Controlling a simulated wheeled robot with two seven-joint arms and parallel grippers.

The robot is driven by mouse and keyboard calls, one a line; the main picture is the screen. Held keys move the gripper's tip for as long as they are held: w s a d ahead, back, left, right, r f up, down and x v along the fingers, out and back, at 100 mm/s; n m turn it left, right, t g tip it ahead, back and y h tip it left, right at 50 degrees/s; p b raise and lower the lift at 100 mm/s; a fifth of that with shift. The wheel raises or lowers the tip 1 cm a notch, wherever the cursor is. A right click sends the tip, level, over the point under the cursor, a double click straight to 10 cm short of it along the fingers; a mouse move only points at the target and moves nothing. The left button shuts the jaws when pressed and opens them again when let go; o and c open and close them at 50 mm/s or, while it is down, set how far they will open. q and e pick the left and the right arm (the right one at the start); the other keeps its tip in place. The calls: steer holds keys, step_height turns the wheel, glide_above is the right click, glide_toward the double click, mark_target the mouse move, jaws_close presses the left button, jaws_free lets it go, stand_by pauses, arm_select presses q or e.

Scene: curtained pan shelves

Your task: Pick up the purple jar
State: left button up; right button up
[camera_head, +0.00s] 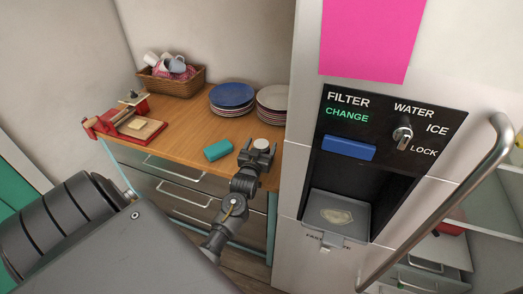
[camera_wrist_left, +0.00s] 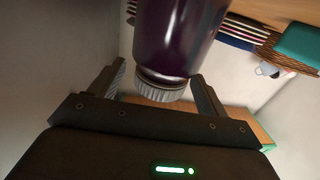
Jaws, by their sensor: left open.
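The dark purple jar (camera_wrist_left: 178,35) with a ribbed grey lid (camera_wrist_left: 160,90) fills the upper middle of the left wrist view, which is turned over, so the lid points down there. In the head view only its pale lid top (camera_head: 262,143) shows clearly, near the wooden counter's front right; the body is mostly hidden behind my gripper. My left gripper (camera_head: 258,157) is open at the jar. In the left wrist view its fingers (camera_wrist_left: 158,72) stand on either side of the lid end, with visible gaps. My right gripper is not in view.
A teal box (camera_head: 217,150) lies left of the jar on the wooden counter (camera_head: 185,125). Stacked plates (camera_head: 231,95) and a wicker basket (camera_head: 175,84) of cups stand behind. A red-framed board (camera_head: 125,122) is at left. The fridge (camera_head: 303,150) closes off the right side.

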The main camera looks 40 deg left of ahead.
arm_select(q)
steer(key=shift+w+a, duration=0.2)
steer(key=shift+w, duration=0.2)
steer(key=shift+s, duration=0.1)
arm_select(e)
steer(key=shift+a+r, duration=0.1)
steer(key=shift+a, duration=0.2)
arm_select(q)
steer(key=shift+c, duration=0.2)
steer(key=c, duration=1.2)
steer(key=shift+c, duration=0.4)
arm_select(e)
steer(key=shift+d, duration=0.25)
arm_select(q)
steer(key=shift+r, duration=0.1)
